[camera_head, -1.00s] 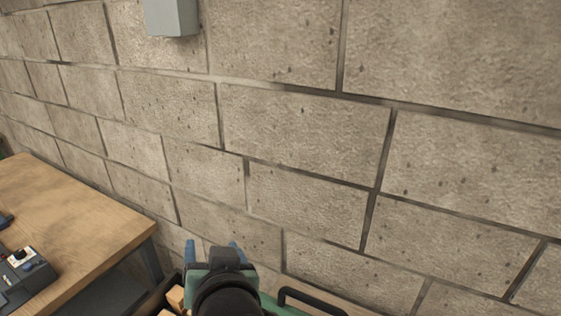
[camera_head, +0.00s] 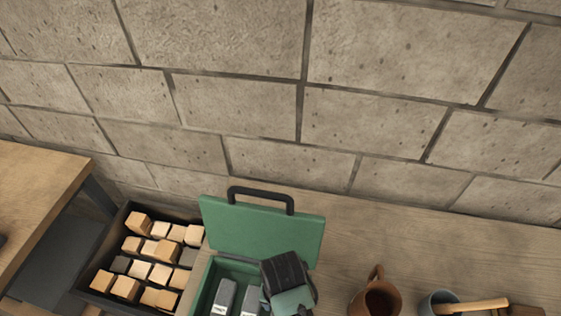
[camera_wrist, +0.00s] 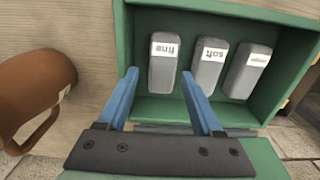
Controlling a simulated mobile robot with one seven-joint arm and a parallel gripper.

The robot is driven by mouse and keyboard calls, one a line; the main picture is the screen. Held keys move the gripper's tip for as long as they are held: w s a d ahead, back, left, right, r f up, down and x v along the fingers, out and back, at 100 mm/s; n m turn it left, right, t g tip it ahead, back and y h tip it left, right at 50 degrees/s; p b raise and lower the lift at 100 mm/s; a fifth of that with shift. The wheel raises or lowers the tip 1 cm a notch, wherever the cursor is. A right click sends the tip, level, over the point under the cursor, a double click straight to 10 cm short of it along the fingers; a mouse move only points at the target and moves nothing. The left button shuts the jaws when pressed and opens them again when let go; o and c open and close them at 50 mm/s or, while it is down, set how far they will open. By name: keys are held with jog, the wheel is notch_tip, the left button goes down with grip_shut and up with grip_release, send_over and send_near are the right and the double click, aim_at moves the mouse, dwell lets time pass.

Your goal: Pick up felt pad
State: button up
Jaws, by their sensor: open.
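A green case (camera_head: 262,232) with its lid raised stands on the wooden bench. Grey blocks (camera_head: 224,297) lie inside it. The wrist view shows the case (camera_wrist: 123,35) holding three pad-like grey blocks in a row: one labelled "fine" (camera_wrist: 165,62), one labelled "soft" (camera_wrist: 209,70), and a third (camera_wrist: 247,72) whose label I cannot read. I cannot tell which, if any, is the felt pad. My gripper (camera_wrist: 159,73) is open, its blue fingers pointing into the case, at either side of the "fine" block's lower end. Nothing is held. In the head view the wrist hides part of the case.
A dark tray (camera_head: 108,236) of wooden and grey cubes stands left of the case. A brown mug (camera_head: 375,298), also in the wrist view (camera_wrist: 30,95), and a grey cup (camera_head: 436,303) with a wooden-handled tool (camera_head: 478,305) stand right. A block wall (camera_head: 240,100) rises behind.

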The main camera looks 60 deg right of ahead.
jog(key=shift+w+f+p, duration=0.2)
jog(key=shift+f+p, duration=0.4)
jog(key=shift+f, duration=2.15)
jog(key=shift+c, duration=0.3)
grip_shut()
notch_tip(320, 180, up, 10)
jog(key=shift+r+b, duration=0.1)
jog(key=shift+b, duration=0.4)
